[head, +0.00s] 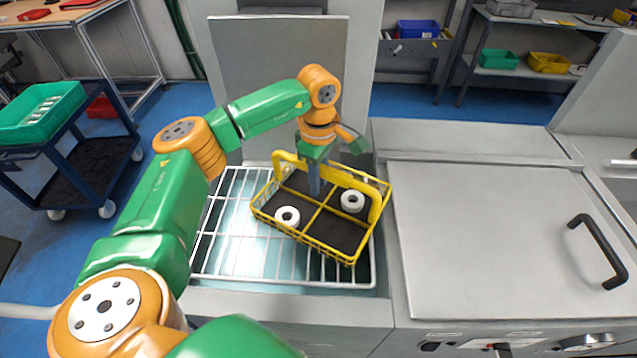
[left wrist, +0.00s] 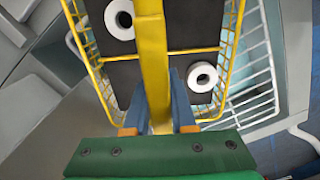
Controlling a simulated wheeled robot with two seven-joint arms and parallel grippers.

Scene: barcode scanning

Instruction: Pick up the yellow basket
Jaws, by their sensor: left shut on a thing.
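The yellow basket (head: 303,236) is a wire-sided basket with a raised handle, dark floor pads and dividers. It sits at or just above a white wire rack (head: 226,222) in the basin; I cannot tell whether it touches. Two white rings, a left one (head: 287,216) and a right one (head: 352,201), lie inside it. My left gripper (head: 314,182) points down and is shut on the basket's handle near its middle. In the left wrist view the yellow handle (left wrist: 153,55) runs between the blue fingers (left wrist: 157,105). My right gripper is out of view.
A raised grey lid (head: 280,75) stands behind the basin. A closed metal cover (head: 480,240) with a black handle (head: 600,250) is to the right. A cart with a green bin (head: 40,110) stands left. Shelves with coloured bins are at the back.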

